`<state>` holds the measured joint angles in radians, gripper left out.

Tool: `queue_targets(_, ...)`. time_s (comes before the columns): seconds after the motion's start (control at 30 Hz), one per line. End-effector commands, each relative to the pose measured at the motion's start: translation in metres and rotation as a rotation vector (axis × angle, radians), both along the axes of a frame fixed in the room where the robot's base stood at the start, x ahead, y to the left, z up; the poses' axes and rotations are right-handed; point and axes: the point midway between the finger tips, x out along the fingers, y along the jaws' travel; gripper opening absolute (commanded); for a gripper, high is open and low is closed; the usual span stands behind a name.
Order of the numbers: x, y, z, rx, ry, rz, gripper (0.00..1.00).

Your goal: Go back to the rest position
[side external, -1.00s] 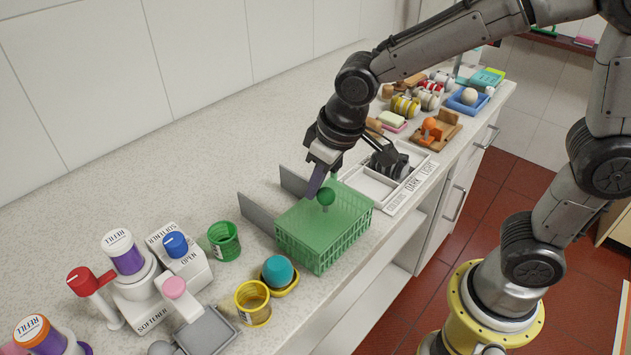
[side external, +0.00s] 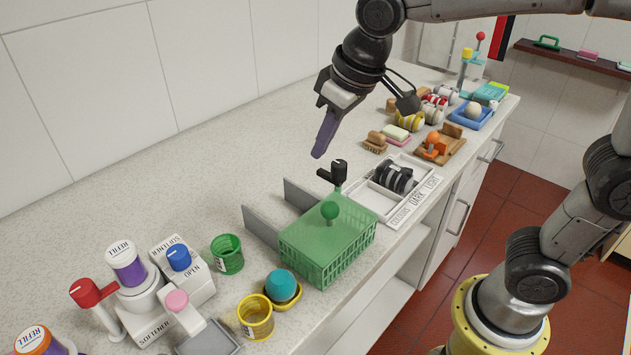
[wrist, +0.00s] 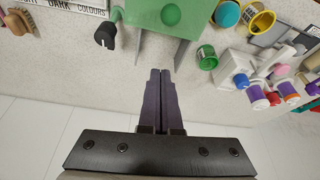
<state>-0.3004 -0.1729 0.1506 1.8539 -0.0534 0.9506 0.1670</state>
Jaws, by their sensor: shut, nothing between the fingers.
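My gripper (side external: 322,143) is raised above the counter, behind and above the green basket, with its purple-grey fingers pointing down. The fingers are together and empty; they also show closed in the wrist view (wrist: 160,75). The green basket (side external: 325,242) has a lid with a round green knob (side external: 330,210) and stands near the counter's front edge. A black knob or tap (side external: 336,175) stands just behind the basket, below and apart from my fingers.
A white sorting tray (side external: 375,200) holds dark rolls. Soap, brushes and a blue tray (side external: 472,116) stand at the back right. Softener dispensers (side external: 150,290), a green cup (side external: 227,254) and a yellow cup (side external: 255,317) are at the front left. The counter along the wall is clear.

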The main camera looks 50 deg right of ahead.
Motion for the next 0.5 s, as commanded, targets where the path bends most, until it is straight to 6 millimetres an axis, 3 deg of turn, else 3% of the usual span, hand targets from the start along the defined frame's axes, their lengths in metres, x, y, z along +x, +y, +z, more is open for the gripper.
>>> queue_targets(0.1,-0.026,-0.033,0.022,0.022,-0.066,-0.074,0.00)
queue_targets(0.2,-0.064,-0.061,0.027,0.030,-0.113,-0.132,0.00)
queue_targets(0.33,-0.116,-0.086,0.015,0.029,-0.154,-0.185,0.00)
queue_targets(0.5,-0.165,-0.098,-0.017,0.020,-0.166,-0.205,0.00)
